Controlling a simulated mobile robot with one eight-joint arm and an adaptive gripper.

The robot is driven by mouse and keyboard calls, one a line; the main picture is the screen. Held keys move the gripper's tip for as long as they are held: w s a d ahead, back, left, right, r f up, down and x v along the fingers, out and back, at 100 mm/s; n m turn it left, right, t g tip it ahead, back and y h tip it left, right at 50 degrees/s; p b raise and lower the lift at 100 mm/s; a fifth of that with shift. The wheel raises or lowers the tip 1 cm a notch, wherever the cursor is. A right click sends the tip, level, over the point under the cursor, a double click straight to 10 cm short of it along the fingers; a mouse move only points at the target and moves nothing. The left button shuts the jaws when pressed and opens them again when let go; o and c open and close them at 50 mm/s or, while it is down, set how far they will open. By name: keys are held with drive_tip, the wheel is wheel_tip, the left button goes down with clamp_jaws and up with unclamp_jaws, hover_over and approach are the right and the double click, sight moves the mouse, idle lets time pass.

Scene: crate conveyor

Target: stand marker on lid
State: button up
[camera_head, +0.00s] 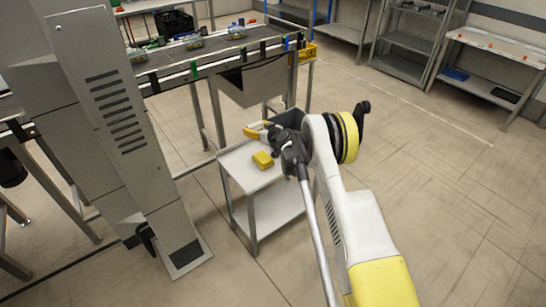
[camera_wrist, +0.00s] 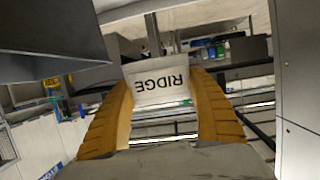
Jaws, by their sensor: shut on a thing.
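My gripper (camera_head: 259,130) is over the far part of a small white table, its yellow fingers pointing left. In the wrist view my gripper (camera_wrist: 165,100) is shut on a white marker (camera_wrist: 160,82) printed "RIDGE", with the letters upside down. The marker is too small to make out in the head view. I cannot pick out a lid for certain.
A conveyor (camera_head: 220,52) carrying several items runs across the back. A grey cabinet column (camera_head: 105,90) stands at left, shelves (camera_head: 408,40) at back right. The floor at right is clear.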

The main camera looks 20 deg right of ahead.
wheel_tip(320, 180, down, 4)
drive_tip(key=w, duration=0.1)
drive_tip(key=b, duration=0.5)
hover_over(245, 173)
drive_tip(key=shift+n+y, duration=0.3)
drive_tip(key=shift+y, duration=0.1)
wheel_tip(245, 173, down, 7)
drive_tip(key=shift+w+d+f, duration=0.1)
drive_tip(key=shift+d+f, duration=0.05)
wheel_tip(245, 173, down, 4)
drive_tip(key=shift+f+b, duration=0.1)
drive_tip(key=shift+b, duration=0.8)
drive_tip(key=shift+r, duration=0.2)
drive_tip(key=o, duration=0.9)
drive_tip(key=shift+f, duration=0.1)
